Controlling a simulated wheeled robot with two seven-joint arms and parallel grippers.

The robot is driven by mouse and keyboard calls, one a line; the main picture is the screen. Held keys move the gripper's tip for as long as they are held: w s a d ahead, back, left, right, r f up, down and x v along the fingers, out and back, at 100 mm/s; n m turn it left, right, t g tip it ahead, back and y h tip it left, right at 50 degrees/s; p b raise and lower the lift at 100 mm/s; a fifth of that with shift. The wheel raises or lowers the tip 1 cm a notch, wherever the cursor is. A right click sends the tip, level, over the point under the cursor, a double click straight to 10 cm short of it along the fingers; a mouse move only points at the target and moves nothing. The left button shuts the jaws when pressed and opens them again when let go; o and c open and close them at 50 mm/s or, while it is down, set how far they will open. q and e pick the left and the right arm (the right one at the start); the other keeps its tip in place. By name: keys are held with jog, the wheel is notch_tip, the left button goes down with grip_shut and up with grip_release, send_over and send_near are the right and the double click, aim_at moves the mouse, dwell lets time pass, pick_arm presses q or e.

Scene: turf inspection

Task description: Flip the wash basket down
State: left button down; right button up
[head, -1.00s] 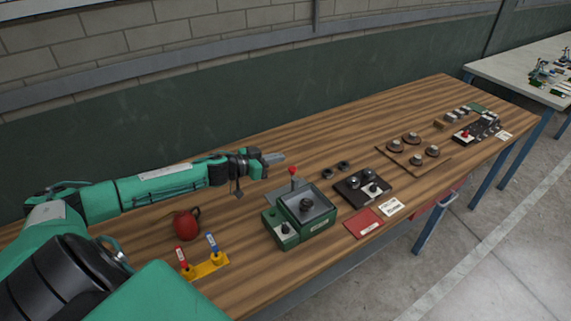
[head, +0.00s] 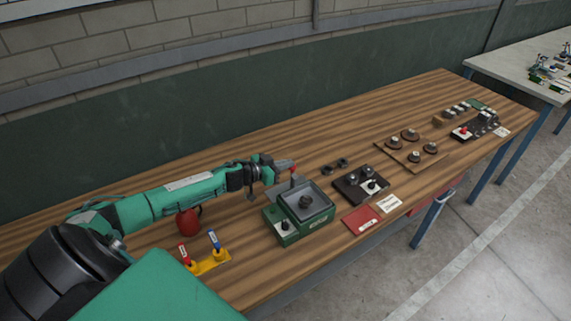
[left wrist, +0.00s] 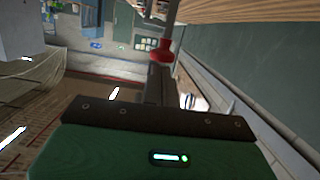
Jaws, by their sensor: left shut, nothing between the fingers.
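A green box-shaped washer (head: 307,226) with a grey basin (head: 306,203) stands on the bench. A grey plate (head: 284,188) shows at its back left, partly hidden by my gripper; it may be the wash basket, but I cannot tell. A red knob (head: 293,173) stands up beside it. My left gripper (head: 287,165) is shut and empty, its tips at or just behind the knob; contact is unclear. In the left wrist view, a red knob (left wrist: 162,50) lies just beyond the finger ends (left wrist: 158,85). My right gripper is not in view.
A red round pot (head: 188,222) is partly behind my left arm. A yellow holder (head: 212,262) with red and blue handles stands in front. A black panel (head: 360,185), a red card (head: 361,219) and a wooden board (head: 410,152) lie to the right.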

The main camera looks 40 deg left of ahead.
pick_arm(q)
jog(key=shift+f, duration=0.15)
notch_tip(320, 180, down, 5)
jog(key=b, duration=0.3)
jog(key=shift+s, duration=0.1)
notch_tip(320, 180, up, 5)
jog(key=p, duration=0.5)
jog(key=b+v, duration=0.4)
jog(key=v, duration=0.6)
jog(key=shift+f, duration=0.25)
jog(key=shift+a, duration=0.15)
